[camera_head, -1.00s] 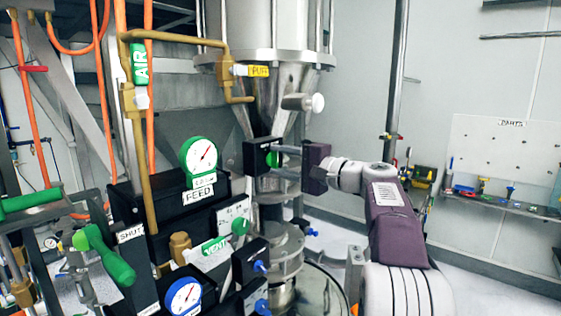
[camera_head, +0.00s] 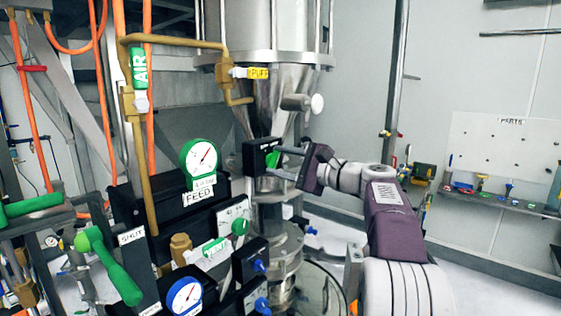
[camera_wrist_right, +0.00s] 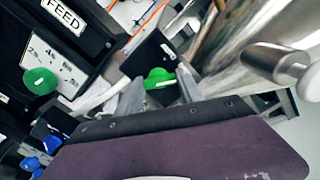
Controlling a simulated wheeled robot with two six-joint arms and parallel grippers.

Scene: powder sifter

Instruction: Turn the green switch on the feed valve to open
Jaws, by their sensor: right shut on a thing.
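The green switch (camera_head: 272,159) sits on the face of a small black box (camera_head: 257,157) on the metal pipe below the hopper. My right gripper (camera_head: 280,162) reaches it from the right, with one finger above and one below. In the right wrist view the green switch (camera_wrist_right: 159,79) shows between the two grey fingertips (camera_wrist_right: 160,92), and the gripper is shut on it. The switch looks tilted. Its lettering is too small to read. My left gripper is not in view.
A white knob (camera_head: 317,104) projects above my right gripper. Green-handled levers (camera_head: 108,265) are at lower left. A parts shelf (camera_head: 500,199) is at the right wall.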

